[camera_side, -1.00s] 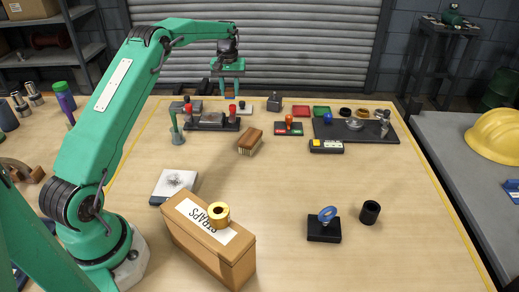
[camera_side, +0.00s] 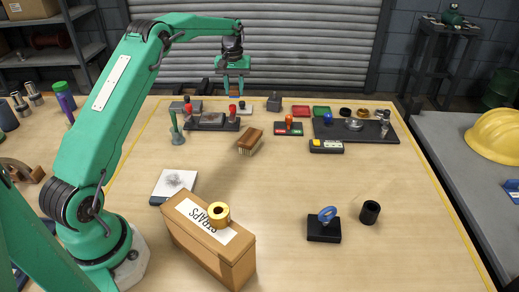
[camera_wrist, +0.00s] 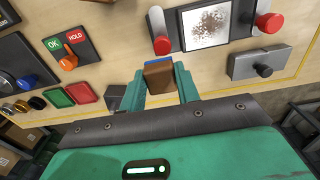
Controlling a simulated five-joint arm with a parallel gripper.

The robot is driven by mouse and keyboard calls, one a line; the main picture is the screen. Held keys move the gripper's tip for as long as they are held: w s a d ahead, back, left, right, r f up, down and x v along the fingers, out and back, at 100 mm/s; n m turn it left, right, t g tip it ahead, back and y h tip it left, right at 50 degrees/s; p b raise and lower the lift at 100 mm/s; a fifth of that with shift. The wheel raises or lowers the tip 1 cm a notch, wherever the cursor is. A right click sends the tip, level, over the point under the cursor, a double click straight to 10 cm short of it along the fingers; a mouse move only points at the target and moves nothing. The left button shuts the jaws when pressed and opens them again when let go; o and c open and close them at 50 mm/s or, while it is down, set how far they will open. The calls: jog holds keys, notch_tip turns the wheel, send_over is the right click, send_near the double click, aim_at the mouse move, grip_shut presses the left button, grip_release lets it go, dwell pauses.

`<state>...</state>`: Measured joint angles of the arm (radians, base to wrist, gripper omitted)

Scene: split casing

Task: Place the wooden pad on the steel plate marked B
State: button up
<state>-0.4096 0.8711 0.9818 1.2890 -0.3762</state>
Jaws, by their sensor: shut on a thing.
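My gripper (camera_side: 236,90) hangs over the back edge of the table, behind the fixture with red knobs. In the wrist view its fingers (camera_wrist: 158,90) are shut on a brown wooden pad (camera_wrist: 158,79) with a blue strip along its far edge. The pad is hard to make out in the side view. A pale plate with brown specks (camera_wrist: 205,25) lies between the red knobs of the fixture (camera_side: 211,120). I cannot read a letter B on either.
The table's middle is clear.

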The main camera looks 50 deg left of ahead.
jog(key=s+d+r, duration=0.3)
jog(key=s+d, duration=0.2)
jog(key=d, duration=0.3)
jog(key=s+d+r, duration=0.2)
jog(key=s+d, duration=0.4)
jog(key=d, duration=0.2)
jog(key=s+d+f, duration=0.1)
jog(key=s+d, duration=0.4)
jog(key=s, duration=0.5)
jog(key=s+d+f, duration=0.2)
jog(key=s+d, duration=0.2)
jog(key=s, duration=0.6)
jog(key=shift+s+d, duration=0.35)
jog(key=shift+a+f, duration=0.1)
jog(key=shift+f, duration=0.05)
send_over(186, 180)
notch_tip(186, 180, down, 7)
jog(key=shift+w+r, duration=0.1)
jog(key=shift+f, duration=2)
